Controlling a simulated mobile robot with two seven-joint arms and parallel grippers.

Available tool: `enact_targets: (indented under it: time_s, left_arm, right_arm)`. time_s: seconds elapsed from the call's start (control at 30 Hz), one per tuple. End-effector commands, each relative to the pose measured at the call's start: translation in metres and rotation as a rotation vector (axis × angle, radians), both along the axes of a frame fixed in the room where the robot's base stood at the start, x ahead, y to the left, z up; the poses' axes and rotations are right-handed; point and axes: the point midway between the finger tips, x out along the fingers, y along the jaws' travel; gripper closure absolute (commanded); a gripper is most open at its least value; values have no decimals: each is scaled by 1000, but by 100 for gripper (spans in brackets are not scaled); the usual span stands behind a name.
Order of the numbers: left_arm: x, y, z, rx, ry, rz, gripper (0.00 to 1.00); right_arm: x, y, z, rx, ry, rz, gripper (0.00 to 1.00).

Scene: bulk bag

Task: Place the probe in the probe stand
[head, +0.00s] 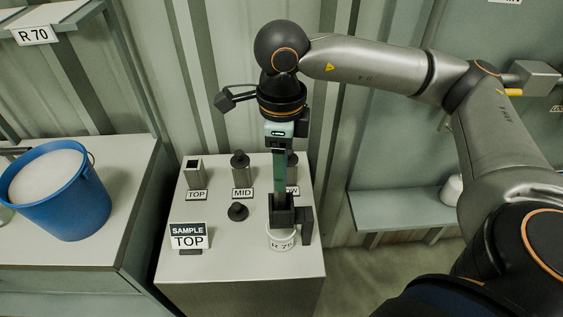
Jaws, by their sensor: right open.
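My right gripper (285,215) reaches down from above, its dark fingers open directly over a white round jar (282,241) with a partly hidden label. I cannot tell whether they touch the jar. A square grey post with a dark opening on top (193,171) stands behind the TOP label; it may be the probe stand. A dark capped cylinder (240,167) stands behind the MID label. A similar dark piece (293,163) is partly hidden behind my gripper. I cannot identify the probe with certainty. My left gripper is not in view.
A small dark round piece (237,211) lies on the grey cabinet top (225,262), near a SAMPLE TOP sign (188,236). A blue bucket (75,205) of white material stands on the left bench. The ribbed wall (200,60) rises behind. The cabinet's front middle is clear.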

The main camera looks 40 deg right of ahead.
Motion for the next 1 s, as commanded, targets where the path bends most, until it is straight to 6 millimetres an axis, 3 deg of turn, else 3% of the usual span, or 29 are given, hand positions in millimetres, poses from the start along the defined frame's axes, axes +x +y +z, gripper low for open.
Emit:
enact_targets:
  time_s: [0.43, 0.63, 1.0]
  left_arm:
    - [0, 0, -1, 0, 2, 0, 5]
    - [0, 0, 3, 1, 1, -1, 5]
    - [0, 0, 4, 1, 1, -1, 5]
  right_arm:
    - [0, 0, 104, -1, -4, 0, 41]
    - [0, 0, 119, -1, -2, 1, 41]
    - [0, 0, 121, -1, 1, 1, 41]
